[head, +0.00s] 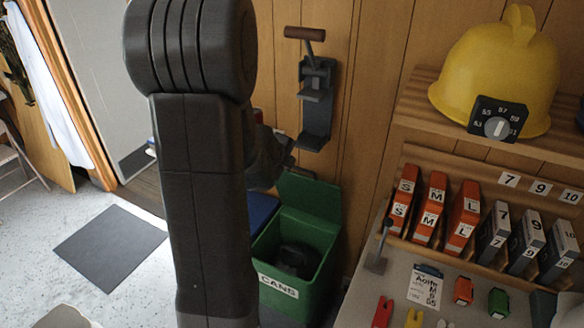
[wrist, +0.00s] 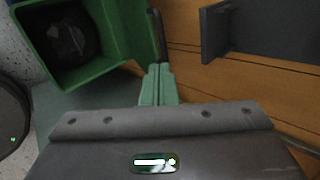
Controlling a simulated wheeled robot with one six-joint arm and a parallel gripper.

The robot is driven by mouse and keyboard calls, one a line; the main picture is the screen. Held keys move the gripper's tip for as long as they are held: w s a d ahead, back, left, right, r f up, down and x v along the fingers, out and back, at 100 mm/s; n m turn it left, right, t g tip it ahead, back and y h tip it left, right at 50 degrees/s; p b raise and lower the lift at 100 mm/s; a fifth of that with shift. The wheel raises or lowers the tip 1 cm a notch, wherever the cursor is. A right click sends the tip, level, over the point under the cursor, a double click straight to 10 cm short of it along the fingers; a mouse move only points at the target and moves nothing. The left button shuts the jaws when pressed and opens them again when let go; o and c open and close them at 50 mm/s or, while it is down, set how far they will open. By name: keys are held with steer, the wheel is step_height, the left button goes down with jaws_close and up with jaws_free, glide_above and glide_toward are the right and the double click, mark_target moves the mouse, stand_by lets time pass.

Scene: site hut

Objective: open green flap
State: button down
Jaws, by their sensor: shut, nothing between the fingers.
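The green bin (head: 292,270), labelled CANS, stands on the floor beside the wooden wall. Its green flap (head: 308,198) is raised, standing up at the back of the bin, and the opening shows a dark lump inside. In the head view my arm hides most of the gripper.
A blue bin (head: 262,212) stands left of the green one, partly hidden by my arm. A dark wall-mounted press with a lever (head: 316,100) is above the flap. A bench and shelves with orange boxes (head: 433,208) and a yellow helmet (head: 495,75) are at right.

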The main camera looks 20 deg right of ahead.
steer(key=w+a+f+m+t+y+b, duration=0.35)
steer(key=a+m, duration=0.25)
steer(key=m, duration=0.4)
steer(key=w+a+f+m+t+y+b, duration=0.3)
steer(key=a+f+m+b, duration=0.25)
steer(key=m, duration=0.45)
steer(key=s+d+f+m+h+b, duration=0.1)
steer(key=s+d+m+h+b, duration=0.4)
steer(key=m, duration=1.2)
steer(key=s+f+m+h+b, duration=0.2)
steer(key=s+m+h+b, duration=0.2)
steer(key=s+m+h, duration=0.85)
steer(key=w+d+r+m+y+p, duration=0.2)
steer(key=w+d+m+p, duration=0.1)
steer(key=w+d, duration=0.8)
steer(key=w, duration=0.3)
steer(key=shift+w+d, duration=0.15)
steer(key=shift+w, duration=0.05)
steer(key=shift+r+m, duration=0.2)
steer(key=shift+m, duration=0.05)
